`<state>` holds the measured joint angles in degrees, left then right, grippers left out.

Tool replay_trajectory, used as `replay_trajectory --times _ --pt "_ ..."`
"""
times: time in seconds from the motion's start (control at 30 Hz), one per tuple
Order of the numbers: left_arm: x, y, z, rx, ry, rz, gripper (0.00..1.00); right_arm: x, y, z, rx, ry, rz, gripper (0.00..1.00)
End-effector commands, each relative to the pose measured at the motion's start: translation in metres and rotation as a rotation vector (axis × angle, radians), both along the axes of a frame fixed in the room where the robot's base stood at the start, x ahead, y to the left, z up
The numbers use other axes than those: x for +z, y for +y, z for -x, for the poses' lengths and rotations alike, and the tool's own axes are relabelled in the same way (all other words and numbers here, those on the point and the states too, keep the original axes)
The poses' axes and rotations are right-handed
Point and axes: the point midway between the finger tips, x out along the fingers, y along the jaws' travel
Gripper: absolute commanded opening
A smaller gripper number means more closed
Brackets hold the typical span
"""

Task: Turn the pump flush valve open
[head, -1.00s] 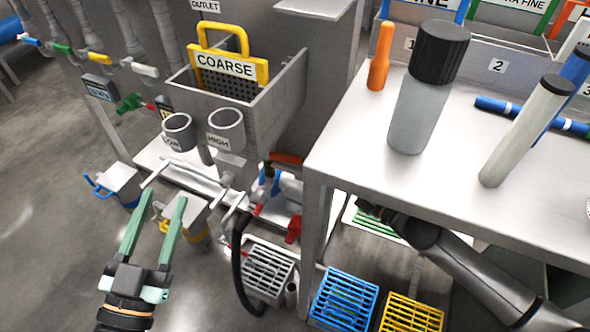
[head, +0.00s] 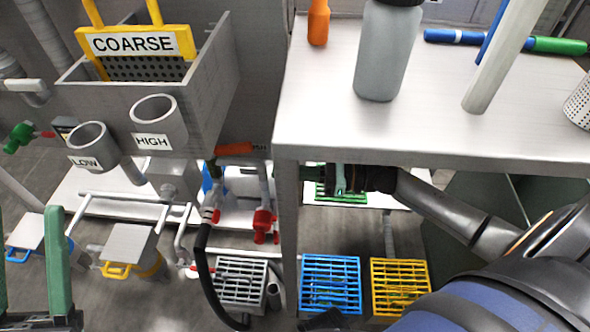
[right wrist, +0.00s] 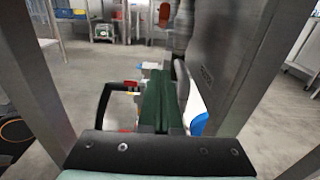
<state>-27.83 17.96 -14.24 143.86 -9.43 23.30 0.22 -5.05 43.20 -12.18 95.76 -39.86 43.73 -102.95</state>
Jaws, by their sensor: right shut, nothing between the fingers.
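An orange lever (head: 234,148) sits on the pipework under the basin, beside a partly hidden label ending in "SH"; I take it as the flush valve's handle. It lies roughly level in the head view. An orange piece, likely the same lever, shows at the top of the right wrist view (right wrist: 164,14). My right gripper (head: 338,180) is under the table, right of the table leg and apart from the lever. Its green fingers are shut and empty, as the right wrist view shows (right wrist: 163,100).
The table leg (head: 287,230) stands between my right gripper and the lever. Red valves (head: 262,222) and a black hose (head: 204,265) are below the lever. Blue (head: 331,285) and yellow (head: 400,288) grates lie on the floor. The COARSE basin (head: 150,100) is above left.

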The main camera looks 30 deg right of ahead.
Motion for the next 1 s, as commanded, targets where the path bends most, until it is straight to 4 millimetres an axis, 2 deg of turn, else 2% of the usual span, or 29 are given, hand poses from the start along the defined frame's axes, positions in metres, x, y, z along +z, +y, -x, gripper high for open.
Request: replay_trajectory --times 0.1,0.27,0.3,0.4,0.53,1.0 --pt "-0.005 -0.001 0.0 0.0 0.001 -0.003 0.5 0.001 0.022 -0.015 0.002 -0.004 -0.003 0.0" --pt "-0.008 -0.001 0.0 0.002 0.003 -0.005 0.5 0.002 0.047 -0.032 0.001 -0.004 -0.003 0.0" --pt "-0.005 -0.001 -0.001 0.002 0.003 -0.005 0.5 0.012 0.046 -0.032 0.001 -0.004 0.001 0.0" --pt "-0.003 -0.001 -0.001 0.001 0.003 -0.003 0.5 0.026 0.049 -0.033 0.001 -0.002 0.0 0.0" --pt "-0.002 0.0 0.0 0.001 0.004 -0.002 0.5 0.036 0.051 -0.034 0.0 0.0 -0.001 0.0" --pt "-0.001 0.0 0.0 0.0 0.002 -0.001 0.5 0.04 0.052 -0.035 -0.001 0.001 -0.003 0.0"
